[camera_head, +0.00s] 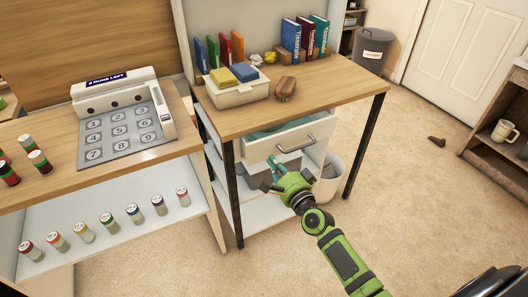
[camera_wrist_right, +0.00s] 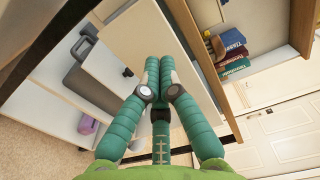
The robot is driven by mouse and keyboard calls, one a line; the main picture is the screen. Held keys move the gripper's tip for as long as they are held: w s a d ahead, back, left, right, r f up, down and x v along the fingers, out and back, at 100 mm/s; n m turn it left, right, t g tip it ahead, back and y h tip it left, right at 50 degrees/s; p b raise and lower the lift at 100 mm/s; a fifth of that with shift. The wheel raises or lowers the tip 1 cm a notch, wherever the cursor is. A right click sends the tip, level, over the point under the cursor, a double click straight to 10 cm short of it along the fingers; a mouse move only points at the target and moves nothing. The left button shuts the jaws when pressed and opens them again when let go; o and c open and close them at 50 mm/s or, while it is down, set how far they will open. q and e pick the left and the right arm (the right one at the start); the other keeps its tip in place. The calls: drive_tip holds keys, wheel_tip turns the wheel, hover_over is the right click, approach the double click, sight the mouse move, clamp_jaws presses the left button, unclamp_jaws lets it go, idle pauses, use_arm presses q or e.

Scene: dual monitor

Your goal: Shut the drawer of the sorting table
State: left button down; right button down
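The sorting table (camera_head: 345,88) has a wooden top and dark legs. My right gripper (camera_head: 270,172) is low at the drawer front, left of and below the handle. In the right wrist view its teal fingers (camera_wrist_right: 159,62) lie side by side, shut with nothing visible between them. A pale panel, apparently the drawer front (camera_wrist_right: 120,52), is close to the fingertips; contact cannot be told. My left gripper is not in view.
A dark grey case (camera_wrist_right: 88,85) sits on the shelf below the drawer. A white bin (camera_head: 330,180) stands right of the gripper. A white box (camera_head: 238,96) and several books are on the tabletop. Carpet in front is open.

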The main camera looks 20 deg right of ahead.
sight(261, 144)
drive_tip(key=w, duration=0.5)
drive_tip(key=shift+a+f+b, duration=0.1)
drive_tip(key=shift+a+b, duration=0.1)
drive_tip(key=shift+b, duration=0.2)
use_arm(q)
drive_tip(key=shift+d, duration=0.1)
use_arm(e)
drive_tip(key=shift+w, duration=0.35)
drive_tip(key=shift+w, duration=0.1)
drive_tip(key=w+b, duration=0.1)
drive_tip(key=w, duration=0.1)
drive_tip(key=w+b, duration=0.1)
drive_tip(key=w, duration=0.1)
drive_tip(key=shift+w+a+f, duration=0.1)
drive_tip(key=shift+a, duration=0.1)
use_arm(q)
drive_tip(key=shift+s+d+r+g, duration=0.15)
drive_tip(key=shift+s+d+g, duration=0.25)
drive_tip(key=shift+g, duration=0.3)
use_arm(e)
drive_tip(key=shift+w+r, duration=0.1)
drive_tip(key=shift+r, duration=0.35)
